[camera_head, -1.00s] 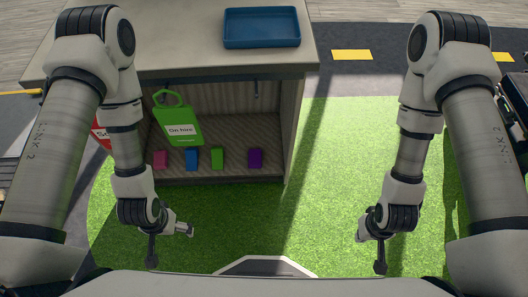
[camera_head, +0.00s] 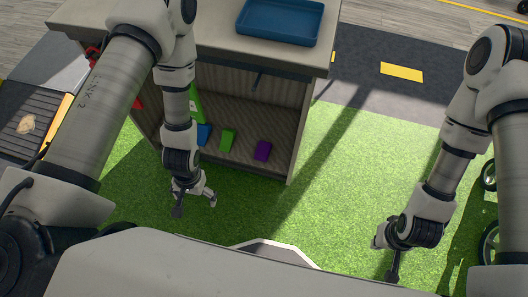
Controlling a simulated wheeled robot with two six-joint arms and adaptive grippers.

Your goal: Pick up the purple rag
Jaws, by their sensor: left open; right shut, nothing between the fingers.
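The purple rag (camera_head: 263,151) is a small folded block lying on the low shelf of the stand (camera_head: 295,115), at the right end of a row of rags. My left gripper (camera_head: 201,195) is open and empty, over the grass to the left of the purple rag and nearer to me, apart from it. My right gripper (camera_head: 382,246) is shut and empty, over the grass well to the right of the stand. Nothing covers the purple rag.
A green rag (camera_head: 227,140) and a blue rag (camera_head: 203,134) lie left of the purple one. A green sign (camera_head: 195,105) is partly behind my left arm. A blue tray (camera_head: 279,22) sits on the countertop (camera_head: 215,27). Wheels (camera_head: 489,243) show at right. The grass between is clear.

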